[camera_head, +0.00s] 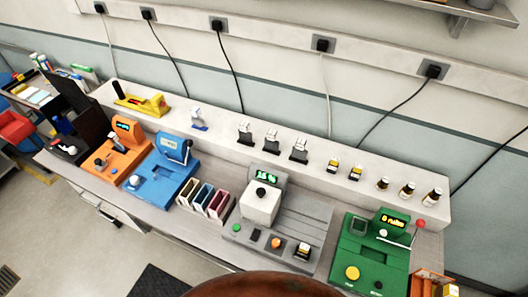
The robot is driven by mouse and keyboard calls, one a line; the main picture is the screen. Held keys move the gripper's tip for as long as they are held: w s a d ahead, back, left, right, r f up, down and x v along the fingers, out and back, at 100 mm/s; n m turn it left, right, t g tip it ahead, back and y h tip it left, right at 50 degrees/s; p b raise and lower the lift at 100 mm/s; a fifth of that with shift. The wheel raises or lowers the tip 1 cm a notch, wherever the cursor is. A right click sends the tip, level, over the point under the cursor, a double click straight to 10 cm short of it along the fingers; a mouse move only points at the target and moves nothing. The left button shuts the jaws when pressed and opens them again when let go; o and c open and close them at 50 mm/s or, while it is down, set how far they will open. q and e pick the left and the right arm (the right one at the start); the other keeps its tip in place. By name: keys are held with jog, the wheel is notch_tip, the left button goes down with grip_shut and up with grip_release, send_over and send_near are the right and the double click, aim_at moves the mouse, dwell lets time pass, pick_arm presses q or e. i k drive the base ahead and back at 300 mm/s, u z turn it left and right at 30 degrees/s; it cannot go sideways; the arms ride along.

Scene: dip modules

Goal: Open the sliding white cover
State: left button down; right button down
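The white cover (260,206) is a boxy block with a black round knob (261,191) on top. It sits on the left part of a grey machine (316,224), in front of a small display with green characters (267,177). Grooved rails run to the right of the cover on the machine's top. What lies under the cover is hidden. Neither of my grippers is in view.
A blue machine (158,177) and several small open boxes (207,197) stand left of the grey machine. A green machine (371,257) with a red-knobbed lever stands to the right. Several small modules and bottles line the white shelf (318,158) behind.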

aim_at(260, 204)
jog(key=z, duration=1.15)
jog(key=k, duration=0.65)
jog(key=u, duration=0.55)
